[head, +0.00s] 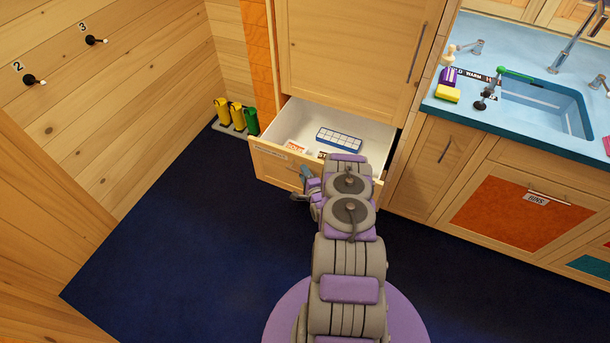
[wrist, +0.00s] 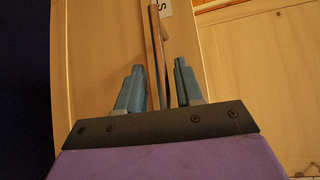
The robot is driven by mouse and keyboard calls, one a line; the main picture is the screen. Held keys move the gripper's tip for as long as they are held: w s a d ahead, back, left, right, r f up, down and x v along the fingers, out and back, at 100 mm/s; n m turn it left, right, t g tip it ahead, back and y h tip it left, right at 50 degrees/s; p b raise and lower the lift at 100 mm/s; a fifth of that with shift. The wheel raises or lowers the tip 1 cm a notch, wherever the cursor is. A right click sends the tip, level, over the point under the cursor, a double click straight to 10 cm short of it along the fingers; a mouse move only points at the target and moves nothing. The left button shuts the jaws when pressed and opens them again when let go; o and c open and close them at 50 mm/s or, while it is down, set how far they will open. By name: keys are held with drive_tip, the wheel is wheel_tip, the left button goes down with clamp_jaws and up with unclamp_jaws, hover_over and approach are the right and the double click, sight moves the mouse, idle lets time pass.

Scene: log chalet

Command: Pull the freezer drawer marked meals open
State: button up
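The freezer drawer (head: 274,166) stands pulled out below a tall wooden door, its white inside showing from above. A small label (head: 272,149) on its wooden front is too small to read; the wrist view shows only a label's end with an "S" (wrist: 164,8). My gripper (head: 304,184) is low at the drawer front, partly hidden by my arm. In the wrist view my gripper (wrist: 159,85) has its two blue fingers apart, with a metal bar handle (wrist: 157,45) running between them. A gap shows on each side of the bar.
A blue-and-white tray (head: 340,139) and a pack with red lettering (head: 296,147) lie in the drawer. Yellow and green boots (head: 236,117) stand left of it. A sink counter (head: 455,110) with cupboards is at right. The dark blue floor (head: 185,230) at left is clear.

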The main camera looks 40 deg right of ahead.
drive_tip(key=p+v, duration=0.4)
drive_tip(key=v, duration=1.3)
drive_tip(key=shift+s, duration=0.15)
